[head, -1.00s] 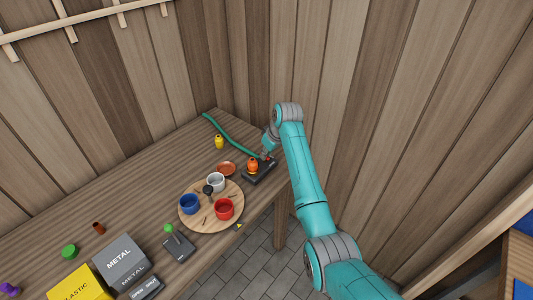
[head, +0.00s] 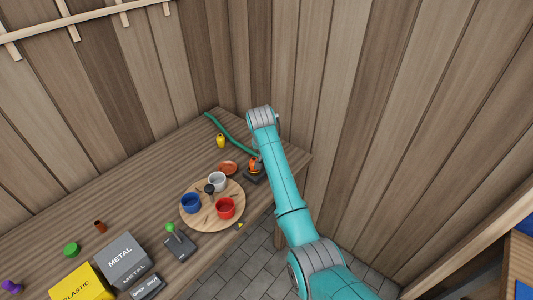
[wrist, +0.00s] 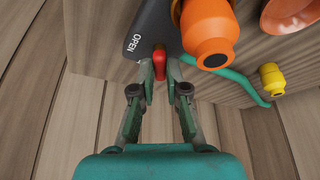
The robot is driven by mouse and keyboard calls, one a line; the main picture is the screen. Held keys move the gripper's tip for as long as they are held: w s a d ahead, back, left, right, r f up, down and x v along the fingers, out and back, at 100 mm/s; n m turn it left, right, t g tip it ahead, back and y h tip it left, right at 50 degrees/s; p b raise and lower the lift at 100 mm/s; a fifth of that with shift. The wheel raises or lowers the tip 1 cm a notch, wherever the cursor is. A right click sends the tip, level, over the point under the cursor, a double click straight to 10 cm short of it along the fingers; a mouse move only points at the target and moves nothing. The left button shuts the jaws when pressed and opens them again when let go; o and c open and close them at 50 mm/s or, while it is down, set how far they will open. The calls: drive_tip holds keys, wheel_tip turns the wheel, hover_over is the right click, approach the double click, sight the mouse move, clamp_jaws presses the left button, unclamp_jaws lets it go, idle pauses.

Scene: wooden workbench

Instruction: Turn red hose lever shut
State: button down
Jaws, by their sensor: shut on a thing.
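The red hose lever (wrist: 159,60) shows in the wrist view between the two fingertips of my gripper (wrist: 160,72), which is shut on it. The lever sits at the edge of a dark base plate (wrist: 150,25) marked OPEN near its left edge. An orange valve body (wrist: 208,30) stands on the plate, right of the lever. In the head view the orange body (head: 254,165) and a bit of the base show at the bench's right end. My arm hides the lever and my gripper there. The green hose (head: 230,135) runs along the bench towards the valve.
A yellow bottle-like thing (head: 221,141) and a terracotta saucer (head: 228,168) are close to the valve. A round wooden board (head: 205,222) holds blue, white and red cups. A green-knobbed lever box (head: 180,244) stands nearer. Plank walls rise behind the bench.

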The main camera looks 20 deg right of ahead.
drive_tip(key=m, duration=0.2)
drive_tip(key=m+g+h, duration=0.1)
drive_tip(key=m, duration=0.3)
drive_tip(key=shift+w+a+h, duration=0.15)
drive_tip(key=shift+a+h, duration=0.1)
drive_tip(key=shift+h, duration=0.15)
drive_tip(key=shift+g, duration=0.3)
drive_tip(key=c, duration=1.2)
unclamp_jaws()
drive_tip(key=v, duration=1.2)
